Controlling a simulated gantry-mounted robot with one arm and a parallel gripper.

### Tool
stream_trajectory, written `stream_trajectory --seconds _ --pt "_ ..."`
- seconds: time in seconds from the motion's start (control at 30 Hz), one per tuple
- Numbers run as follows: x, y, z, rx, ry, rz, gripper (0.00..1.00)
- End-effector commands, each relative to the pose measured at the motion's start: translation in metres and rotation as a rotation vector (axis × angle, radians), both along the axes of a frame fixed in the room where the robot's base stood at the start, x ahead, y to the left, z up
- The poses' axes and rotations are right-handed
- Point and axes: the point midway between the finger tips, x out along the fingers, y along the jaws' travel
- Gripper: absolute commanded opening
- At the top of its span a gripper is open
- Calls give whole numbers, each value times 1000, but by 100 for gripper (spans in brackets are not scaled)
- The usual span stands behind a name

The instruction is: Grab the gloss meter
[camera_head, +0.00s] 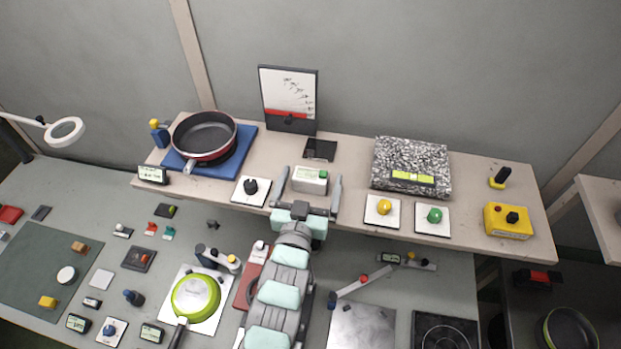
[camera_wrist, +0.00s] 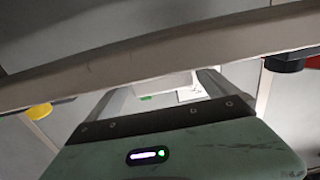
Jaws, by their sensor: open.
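A small pale grey-white box with a green-marked label, which I take to be the gloss meter (camera_head: 311,180), sits on the raised shelf near its front edge. My gripper (camera_head: 311,175) is open, with one finger on each side of the box and a visible gap on both sides. In the wrist view, my gripper's fingers (camera_wrist: 168,88) reach past the shelf edge, and a pale shape with a green spot shows between them. The shelf edge hides much of that view, so I cannot tell contact there.
On the shelf (camera_head: 470,235), a black-knob plate (camera_head: 251,190) stands left of the gripper and a yellow-button plate (camera_head: 383,210) right. A dark square (camera_head: 320,149) and picture stand (camera_head: 289,98) are behind. A pan (camera_head: 205,137) and speckled slab (camera_head: 412,160) flank them.

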Motion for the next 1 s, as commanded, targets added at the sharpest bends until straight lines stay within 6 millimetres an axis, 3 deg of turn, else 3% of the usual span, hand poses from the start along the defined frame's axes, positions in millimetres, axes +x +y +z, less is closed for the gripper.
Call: stream_trajectory --seconds 0.3,0.6,1.0 --pt "38 -5 3 -1 -1 -1 98" --pt "41 -5 1 0 -1 0 97" --pt "40 -5 1 0 -1 0 65"
